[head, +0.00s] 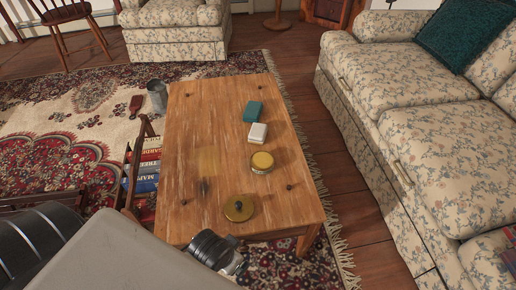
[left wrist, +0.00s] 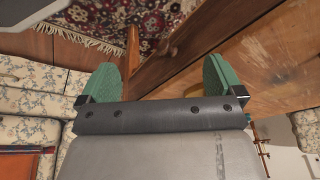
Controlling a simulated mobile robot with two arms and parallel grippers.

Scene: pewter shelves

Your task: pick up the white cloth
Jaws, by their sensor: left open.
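The white cloth (head: 257,132) is a small folded stack on the wooden coffee table (head: 190,130), right of the table's middle in the head view. It lies between a teal folded piece (head: 253,111) behind it and a round yellow-topped tin (head: 262,162) in front. My left gripper (left wrist: 160,76) is open and empty in the left wrist view, its green finger pads wide apart. In the head view my left arm reaches the table's near edge, well short of the cloth; its fingers cannot be made out there. The left wrist view does not show the cloth. My right gripper is not in view.
A round brass-coloured lid with a dark knob (head: 238,208) lies near the table's front. A rack of books (head: 148,168) stands at the table's left, with a grey metal can (head: 157,97) beyond. A floral sofa (head: 420,110) is on the right. The table's left half is mostly clear.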

